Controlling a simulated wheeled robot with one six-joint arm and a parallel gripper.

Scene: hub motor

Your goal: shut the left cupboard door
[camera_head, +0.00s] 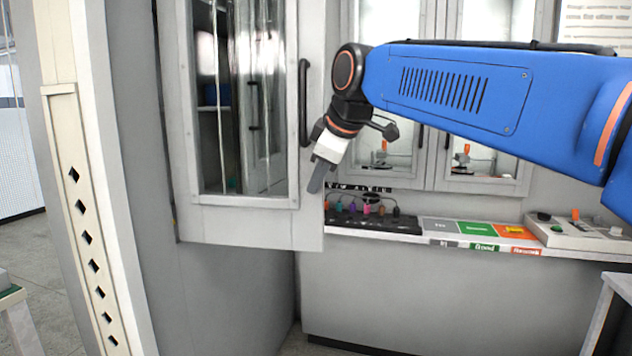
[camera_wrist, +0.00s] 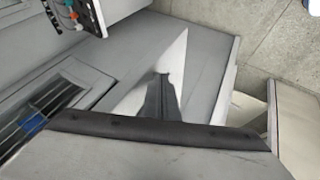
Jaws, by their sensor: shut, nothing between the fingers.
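The left cupboard door (camera_head: 250,218) stands open in the head view, swung out from the cupboard. It is a grey frame with a tall glass pane and a black vertical handle (camera_head: 303,103) near its right edge. My gripper (camera_head: 316,188) points down beside the door's right edge, below the handle. Its fingers are shut and empty, and they also show in the wrist view (camera_wrist: 161,98). I cannot tell whether they touch the door.
The right cupboard doors (camera_head: 483,95) look closed. Below them, a counter holds a black rack (camera_head: 375,222) with coloured items, a labelled sorting strip (camera_head: 480,230) and a grey device (camera_head: 575,235). A cream post (camera_head: 85,190) stands at the left.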

